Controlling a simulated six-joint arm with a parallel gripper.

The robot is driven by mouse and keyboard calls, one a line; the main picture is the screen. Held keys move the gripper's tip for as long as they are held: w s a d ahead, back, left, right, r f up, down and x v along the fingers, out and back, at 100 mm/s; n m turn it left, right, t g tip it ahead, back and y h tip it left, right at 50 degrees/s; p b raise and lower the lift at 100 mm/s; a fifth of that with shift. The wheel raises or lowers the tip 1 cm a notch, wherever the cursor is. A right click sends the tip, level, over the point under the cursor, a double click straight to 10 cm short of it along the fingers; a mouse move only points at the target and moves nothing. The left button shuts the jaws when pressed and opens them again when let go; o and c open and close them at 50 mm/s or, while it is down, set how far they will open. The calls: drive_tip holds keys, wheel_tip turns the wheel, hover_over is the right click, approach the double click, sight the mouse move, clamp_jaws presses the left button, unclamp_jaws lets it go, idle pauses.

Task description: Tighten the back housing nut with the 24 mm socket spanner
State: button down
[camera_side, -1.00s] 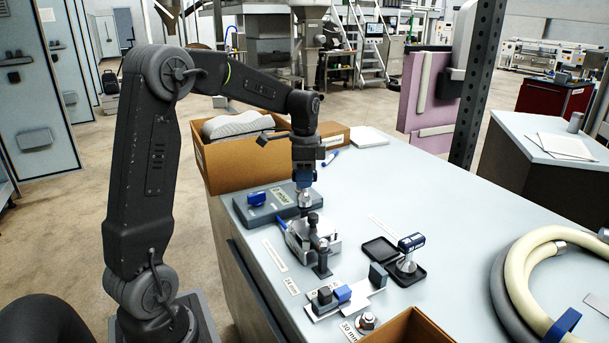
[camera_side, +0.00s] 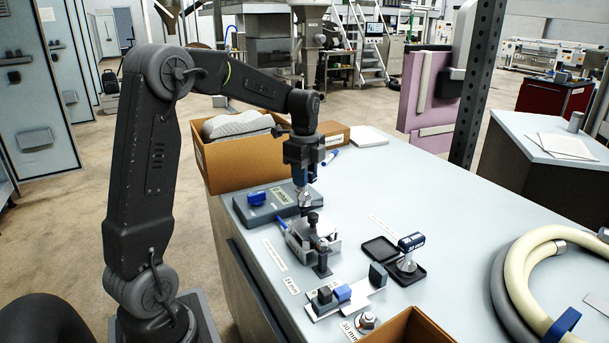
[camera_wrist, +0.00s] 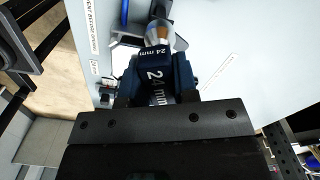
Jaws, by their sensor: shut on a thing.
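My gripper (camera_side: 303,172) is shut on the 24 mm socket spanner. The spanner's blue handle, marked "24 mm" (camera_wrist: 157,75), sits between the fingers in the wrist view, and its metal socket (camera_side: 305,200) points down in the side view. The socket is over the back part of a metal housing block (camera_side: 312,240) with dark posts. The back housing nut is hidden under or behind the socket, so I cannot tell whether the socket is seated on it. A second blue-handled spanner (camera_side: 411,242) stands in a black tray (camera_side: 380,248) to the right.
A grey-blue case (camera_side: 265,207) lies behind the housing. A cardboard box (camera_side: 225,165) stands at the back left. In front are a plate with a blue block (camera_side: 342,293), a loose nut (camera_side: 366,320) and another box (camera_side: 410,328). A coiled hose (camera_side: 520,265) lies at right.

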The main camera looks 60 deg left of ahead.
drive_tip(key=shift+m, duration=0.3)
drive_tip(key=shift+m, duration=1.7)
drive_tip(key=m, duration=0.3)
drive_tip(key=shift+m, duration=0.3)
